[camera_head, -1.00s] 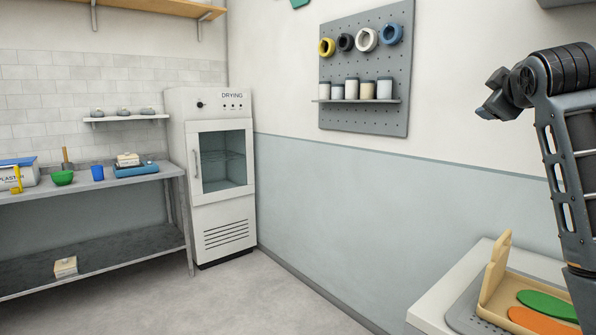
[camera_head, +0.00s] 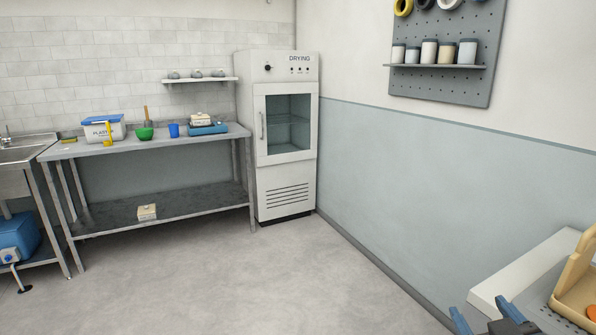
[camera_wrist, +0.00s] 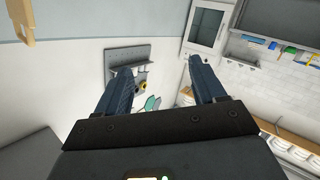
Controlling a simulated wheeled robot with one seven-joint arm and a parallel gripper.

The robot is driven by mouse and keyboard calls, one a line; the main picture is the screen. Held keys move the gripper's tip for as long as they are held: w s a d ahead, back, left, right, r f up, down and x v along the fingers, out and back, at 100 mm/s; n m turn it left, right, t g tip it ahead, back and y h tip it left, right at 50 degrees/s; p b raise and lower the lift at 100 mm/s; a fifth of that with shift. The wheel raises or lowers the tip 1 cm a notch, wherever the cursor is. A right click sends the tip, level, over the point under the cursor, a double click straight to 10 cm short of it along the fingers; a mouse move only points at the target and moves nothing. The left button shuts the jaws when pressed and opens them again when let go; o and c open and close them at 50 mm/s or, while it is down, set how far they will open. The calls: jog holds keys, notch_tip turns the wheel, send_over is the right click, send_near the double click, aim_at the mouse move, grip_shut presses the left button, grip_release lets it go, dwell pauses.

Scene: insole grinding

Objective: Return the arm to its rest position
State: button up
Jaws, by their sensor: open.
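My gripper (camera_wrist: 160,88) shows in the wrist view with its two dark fingers apart and nothing between them. In the head view the gripper (camera_head: 488,320) shows at the bottom edge, right of centre, in front of a white-topped bench (camera_head: 535,270). Most of my arm is outside the head view. In the wrist view the room appears upside down, with the pegboard (camera_wrist: 128,57) and the drying cabinet (camera_wrist: 207,27) beyond the fingers.
A tan tray or box (camera_head: 575,285) stands on the bench at the right edge, cut off. The drying cabinet (camera_head: 285,185) and a steel table (camera_head: 95,150) stand at the back. The grey floor (camera_head: 270,285) between is clear.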

jog(key=s+a+f, duration=0.5)
jog(key=s, duration=0.5)
jog(key=s+a+r+y, duration=0.1)
jog(key=s+a, duration=0.1)
jog(key=s, duration=1.1)
jog(key=s+a+r+m+y, duration=0.1)
jog(key=s+a+y, duration=0.1)
jog(key=s, duration=1.1)
jog(key=shift+s+a+r+g+y, duration=0.2)
jog(key=shift+s+a+g+y, duration=0.15)
jog(key=shift+a, duration=0.3)
